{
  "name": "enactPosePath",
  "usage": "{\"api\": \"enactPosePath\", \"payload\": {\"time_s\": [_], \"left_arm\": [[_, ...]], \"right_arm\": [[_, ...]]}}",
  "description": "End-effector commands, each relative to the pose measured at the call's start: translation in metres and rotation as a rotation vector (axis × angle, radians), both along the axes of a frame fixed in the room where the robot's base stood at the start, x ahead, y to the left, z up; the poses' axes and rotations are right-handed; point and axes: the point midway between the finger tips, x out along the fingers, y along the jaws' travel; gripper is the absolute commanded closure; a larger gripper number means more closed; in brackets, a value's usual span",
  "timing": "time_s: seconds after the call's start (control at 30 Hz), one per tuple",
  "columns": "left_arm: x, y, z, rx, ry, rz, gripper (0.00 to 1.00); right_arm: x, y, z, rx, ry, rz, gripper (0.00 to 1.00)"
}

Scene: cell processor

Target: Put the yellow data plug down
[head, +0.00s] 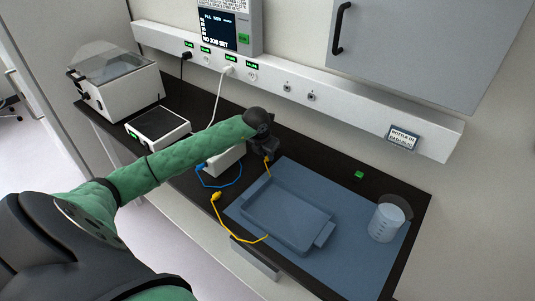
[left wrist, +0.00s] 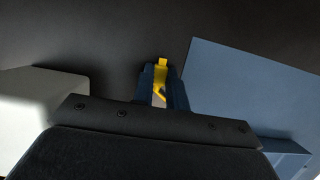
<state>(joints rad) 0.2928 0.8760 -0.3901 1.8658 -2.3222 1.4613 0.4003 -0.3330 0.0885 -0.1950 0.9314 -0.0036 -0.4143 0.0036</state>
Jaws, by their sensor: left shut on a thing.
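My left gripper (head: 265,158) is over the dark bench, between the white box and the blue mat. It is shut on a yellow data plug (left wrist: 162,64), which sits between the two fingertips in the left wrist view. In the head view only a little yellow shows below the gripper, at the back left corner of the mat. A second yellow end (head: 216,197) lies at the bench's front left, with a yellow cable running onto the mat. Whether both yellow parts belong to one cable is hidden. My right gripper is not in view.
A shallow blue tray (head: 246,211) lies on the blue mat (head: 345,277). A clear beaker (head: 386,222) stands at its right. A white box (head: 222,163) with a blue cable (head: 222,186) is left of the gripper. A small green piece (head: 359,174) lies behind the mat.

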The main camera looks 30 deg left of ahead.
Motion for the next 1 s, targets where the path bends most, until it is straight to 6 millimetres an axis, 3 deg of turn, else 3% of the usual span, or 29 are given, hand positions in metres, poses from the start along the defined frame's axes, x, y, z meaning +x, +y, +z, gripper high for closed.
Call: {"api": "enactPosePath", "payload": {"time_s": [0.2,0.23,0.33,0.77,0.9,1.0], "left_arm": [[0.000,0.000,-0.003,0.000,0.000,0.000,1.00],[0.000,0.000,-0.002,0.000,0.000,0.000,0.82],[0.000,0.000,-0.002,0.000,0.000,0.000,0.64],[0.000,0.000,0.002,-0.001,0.000,0.000,0.64],[-0.003,0.001,0.012,0.000,-0.003,0.000,0.64],[-0.008,0.001,0.026,0.001,-0.003,-0.001,0.64]], "right_arm": [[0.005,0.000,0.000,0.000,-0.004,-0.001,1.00],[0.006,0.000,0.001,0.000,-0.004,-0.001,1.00],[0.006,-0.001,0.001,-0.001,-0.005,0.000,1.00],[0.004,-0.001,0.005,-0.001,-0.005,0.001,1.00],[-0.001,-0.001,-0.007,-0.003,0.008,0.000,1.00],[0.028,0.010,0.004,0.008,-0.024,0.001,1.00]]}}
